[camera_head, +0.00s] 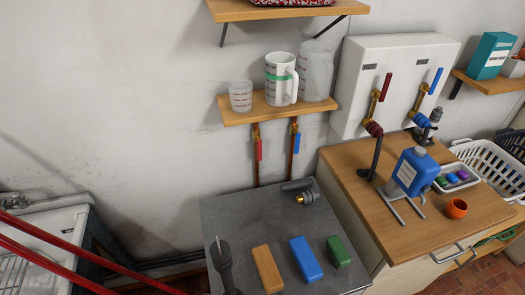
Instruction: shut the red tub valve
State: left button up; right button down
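Two red valve handles show in the head view. One red lever (259,149) hangs along a copper pipe on the wall below the small shelf, beside a blue lever (297,146). Another red lever (386,86) points up on a brass valve at the white wall box, left of a blue lever (436,80). I cannot tell which one is the tub valve. Neither gripper is clearly visible.
A grey table (230,212) stands below the copper pipes, with orange (267,268), blue (306,258) and green (338,251) blocks. Red bars (60,245) cross the lower left.

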aim_at(258, 141)
jog(key=k+l, duration=0.1)
jog(key=l, duration=1.85)
jog(key=k, duration=0.05)
